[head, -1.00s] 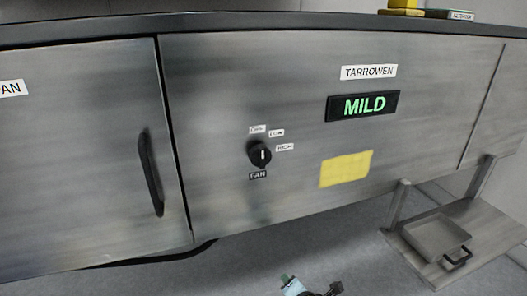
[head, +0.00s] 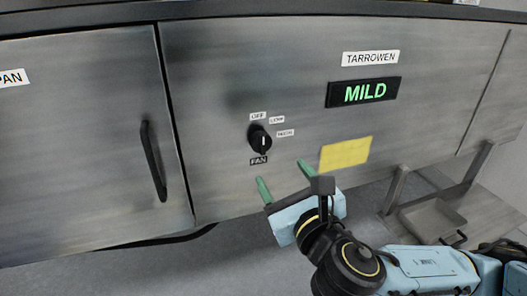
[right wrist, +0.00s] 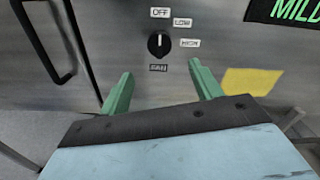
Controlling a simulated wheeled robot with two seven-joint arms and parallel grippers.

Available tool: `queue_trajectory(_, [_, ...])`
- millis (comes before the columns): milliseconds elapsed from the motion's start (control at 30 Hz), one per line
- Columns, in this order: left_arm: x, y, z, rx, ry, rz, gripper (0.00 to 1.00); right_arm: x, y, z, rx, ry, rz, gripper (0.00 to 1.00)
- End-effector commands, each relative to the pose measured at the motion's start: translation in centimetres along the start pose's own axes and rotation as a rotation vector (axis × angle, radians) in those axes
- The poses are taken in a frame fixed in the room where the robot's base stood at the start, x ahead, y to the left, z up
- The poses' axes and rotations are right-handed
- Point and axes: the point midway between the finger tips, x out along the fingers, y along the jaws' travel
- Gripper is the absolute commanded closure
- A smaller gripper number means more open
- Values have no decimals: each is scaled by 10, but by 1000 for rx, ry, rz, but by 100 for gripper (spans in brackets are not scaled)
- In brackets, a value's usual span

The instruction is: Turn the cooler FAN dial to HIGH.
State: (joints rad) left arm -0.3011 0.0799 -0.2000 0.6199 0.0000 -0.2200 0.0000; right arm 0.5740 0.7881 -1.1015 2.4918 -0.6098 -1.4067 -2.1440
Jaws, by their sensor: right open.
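The FAN dial (head: 260,140) is a small round black knob on the grey metal front, with a white pointer line. Labels OFF (head: 258,116), LOW and HIGH (head: 285,133) run around it from top to right, and FAN (head: 259,160) is below. In the right wrist view the dial (right wrist: 160,44) has its white mark pointing up, toward OFF. My right gripper (head: 285,176) is open, its green fingers just below the dial, apart from it. In the right wrist view the fingers (right wrist: 160,85) straddle the space below the dial. My left gripper is not in view.
A lit display reading MILD (head: 363,92) sits right of the dial under a TARROWEN label (head: 370,58). A yellow blank note (head: 346,154) is close to the right finger. A door with a black handle (head: 153,160) is at left. A tray (head: 433,219) stands low at right.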

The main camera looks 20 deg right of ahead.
Motion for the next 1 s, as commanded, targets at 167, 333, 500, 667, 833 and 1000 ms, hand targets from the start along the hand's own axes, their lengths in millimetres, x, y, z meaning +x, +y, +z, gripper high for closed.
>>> queue_trajectory(167, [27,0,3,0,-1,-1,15,15,1,-4,3,-3,-2,36])
queue_trajectory(333, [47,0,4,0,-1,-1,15,25,1,-5,4,-4,-4,36])
queue_trajectory(500, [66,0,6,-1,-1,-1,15,32,1,-4,4,-3,-3,36])
queue_trajectory(667, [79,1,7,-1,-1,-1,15,44,1,-2,2,1,0,36])
queue_trajectory(833, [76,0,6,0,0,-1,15,79,0,0,4,2,0,36])
queue_trajectory(1000, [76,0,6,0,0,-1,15,103,0,1,4,0,0,36])
